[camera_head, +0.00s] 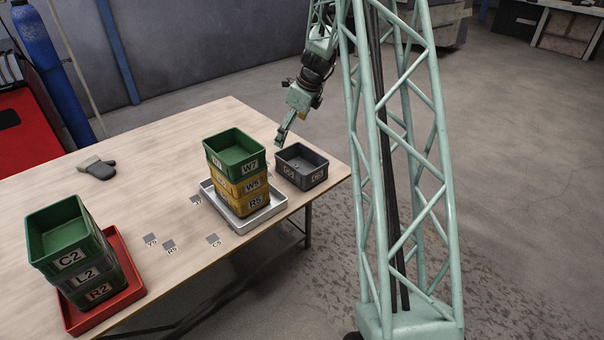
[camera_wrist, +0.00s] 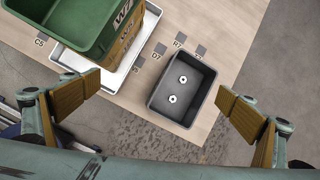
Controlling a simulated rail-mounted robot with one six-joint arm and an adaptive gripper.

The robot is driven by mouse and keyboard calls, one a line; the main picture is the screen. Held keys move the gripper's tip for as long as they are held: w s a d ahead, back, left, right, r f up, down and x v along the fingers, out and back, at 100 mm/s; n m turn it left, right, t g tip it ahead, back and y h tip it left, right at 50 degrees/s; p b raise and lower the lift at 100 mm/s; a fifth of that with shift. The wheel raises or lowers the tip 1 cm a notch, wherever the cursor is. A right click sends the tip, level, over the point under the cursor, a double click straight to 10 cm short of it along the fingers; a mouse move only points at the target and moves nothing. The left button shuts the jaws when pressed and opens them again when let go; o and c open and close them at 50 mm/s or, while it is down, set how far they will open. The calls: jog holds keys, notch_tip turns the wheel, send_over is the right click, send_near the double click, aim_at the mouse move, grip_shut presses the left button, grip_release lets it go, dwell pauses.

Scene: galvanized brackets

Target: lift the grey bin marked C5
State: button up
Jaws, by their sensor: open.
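The grey bin (camera_head: 304,177) stands on the table near its right corner, apart from the stacks; its side labels are small and look like C5. In the wrist view the bin (camera_wrist: 186,112) is open at the top, with two small pale round parts on its floor. My gripper (camera_head: 280,139) is just above the bin's left side in the head view. In the wrist view the open gripper (camera_wrist: 158,103) has its fingers wide apart on either side of the bin, touching nothing.
A stack with green bin W7 (camera_head: 236,150) on yellow bins stands in a white tray (camera_head: 275,206) close left of the grey bin. Green bin C2 (camera_head: 64,238) tops another stack in a red tray (camera_head: 127,287). Gloves (camera_head: 97,169) lie at the back. The table edge is near the grey bin.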

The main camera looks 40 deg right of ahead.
jog(key=d+f+m+b, duration=0.1)
jog(key=d+f+m, duration=0.3)
jog(key=d+f, duration=0.6)
notch_tip(320, 180, down, 3)
jog(key=shift+m, duration=0.4)
jog(key=shift+w+f+b, duration=0.15)
jog(key=shift+b, duration=0.15)
jog(key=b, duration=0.2)
send_near(300, 170)
jog(key=shift+x, duration=0.85)
jog(key=shift+a, duration=0.25)
jog(key=shift+b+x, duration=0.6)
jog(key=shift+x, duration=2)
jog(key=shift+d, duration=0.1)
jog(key=c, duration=0.8)
